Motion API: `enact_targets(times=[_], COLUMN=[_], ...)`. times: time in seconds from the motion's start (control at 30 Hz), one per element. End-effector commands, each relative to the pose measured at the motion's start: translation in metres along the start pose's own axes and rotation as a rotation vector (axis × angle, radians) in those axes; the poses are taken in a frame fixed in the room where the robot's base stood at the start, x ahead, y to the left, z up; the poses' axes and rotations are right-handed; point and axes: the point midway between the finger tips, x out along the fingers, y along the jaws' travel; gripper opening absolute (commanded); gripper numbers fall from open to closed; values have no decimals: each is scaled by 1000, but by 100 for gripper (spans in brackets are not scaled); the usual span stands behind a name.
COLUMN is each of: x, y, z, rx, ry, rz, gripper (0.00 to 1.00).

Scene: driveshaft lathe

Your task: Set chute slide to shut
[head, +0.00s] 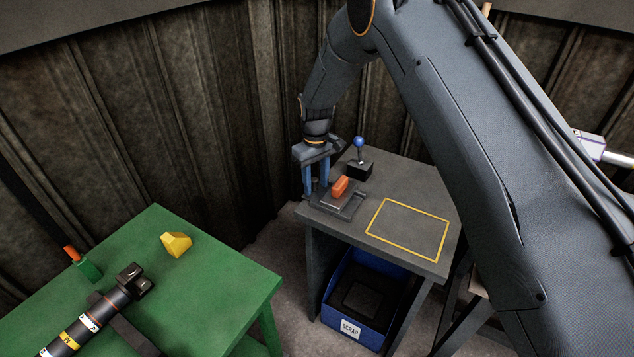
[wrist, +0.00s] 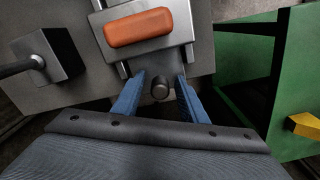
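The chute slide is a grey metal plate (head: 350,203) on the grey table, with an orange block handle (head: 340,187) on top. In the wrist view the plate (wrist: 168,51) lies between two rails, and its orange handle (wrist: 138,27) is beyond my fingertips. My gripper (head: 316,190) is at the left end of the slide, with its blue fingers pointing down. I cannot tell whether the fingers touch the peg or plate. Nothing is held.
A black box with a blue-knobbed lever (head: 359,143) stands behind the slide. A yellow outline (head: 408,229) marks the table to the right. A blue SCRAP bin (head: 348,328) sits beneath. The green table (head: 205,291) carries a dark shaft (head: 92,316) and a yellow block (head: 175,244).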

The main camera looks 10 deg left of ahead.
Motion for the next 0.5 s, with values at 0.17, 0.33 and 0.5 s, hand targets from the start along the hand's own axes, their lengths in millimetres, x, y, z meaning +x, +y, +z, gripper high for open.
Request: enact_targets(times=[0.17,0.33,0.5], x=[-16,-42,-66], y=[2,2,2], z=[-2,-1,0], rx=[2,3,3], ry=[4,3,2], rz=[1,1,1], gripper=[39,39,39])
